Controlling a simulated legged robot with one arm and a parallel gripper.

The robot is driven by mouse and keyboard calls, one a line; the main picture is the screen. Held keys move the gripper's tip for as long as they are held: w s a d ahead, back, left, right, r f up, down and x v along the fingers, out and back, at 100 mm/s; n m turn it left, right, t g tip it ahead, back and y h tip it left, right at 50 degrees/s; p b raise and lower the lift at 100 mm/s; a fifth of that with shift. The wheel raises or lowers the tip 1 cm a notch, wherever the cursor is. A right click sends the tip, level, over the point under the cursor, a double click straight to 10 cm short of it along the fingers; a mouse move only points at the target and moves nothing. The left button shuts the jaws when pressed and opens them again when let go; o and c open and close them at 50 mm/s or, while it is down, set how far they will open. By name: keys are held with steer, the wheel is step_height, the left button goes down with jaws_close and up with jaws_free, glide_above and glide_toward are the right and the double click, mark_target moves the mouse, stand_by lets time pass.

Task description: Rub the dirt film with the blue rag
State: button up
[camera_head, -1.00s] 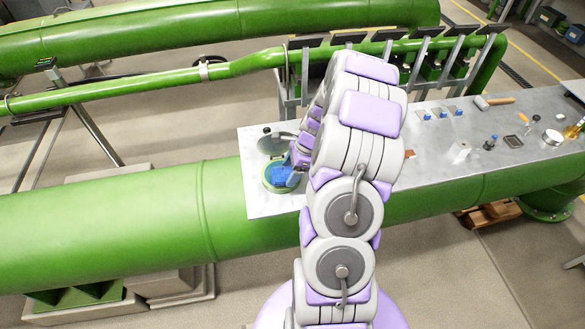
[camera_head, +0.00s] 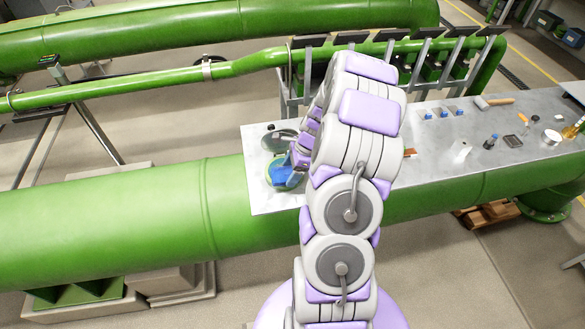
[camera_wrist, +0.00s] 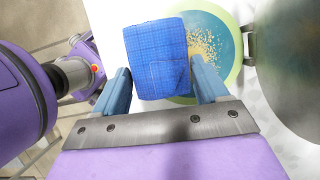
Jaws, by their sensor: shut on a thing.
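The blue rag (camera_wrist: 157,58) is a folded woven pad held between the two fingers of my gripper (camera_wrist: 163,75). In the head view the rag (camera_head: 281,177) is over the round green-rimmed case (camera_head: 269,167). The dirt film (camera_wrist: 205,42) is a patch of tan specks on the case's teal inner face. The rag overlaps the left side of that face and hides part of it. I cannot tell whether the rag touches the film. The gripper in the head view (camera_head: 302,157) is partly hidden by my arm.
A dark round lid (camera_wrist: 285,60) stands open beside the case. The case sits near the left end of a grey metal bench (camera_head: 430,155). Further right are several blue-topped items, a mallet (camera_head: 495,101), a white block (camera_head: 459,151) and a white cup (camera_head: 552,137).

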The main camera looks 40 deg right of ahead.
steer(key=shift+f, duration=0.2)
steer(key=shift+d+f, duration=0.45)
steer(key=shift+d, duration=0.3)
steer(key=shift+a+f, duration=0.15)
steer(key=shift+a, duration=0.5)
steer(key=shift+w+d+p, duration=0.8)
steer(key=shift+d+p, duration=0.15)
steer(key=shift+w+d+p, duration=0.3)
steer(key=shift+w+p, duration=0.25)
steer(key=shift+w, duration=0.3)
steer(key=shift+w+d+p, duration=0.45)
steer(key=shift+w+p, duration=0.1)
steer(key=shift+w, duration=0.1)
steer(key=shift+w+d+p, duration=0.45)
steer(key=shift+w+p, duration=0.05)
steer(key=shift+w, duration=0.15)
steer(key=shift+a, duration=0.1)
steer(key=shift+r+p, duration=0.2)
steer(key=shift+p, duration=0.15)
steer(key=shift+w, duration=0.1)
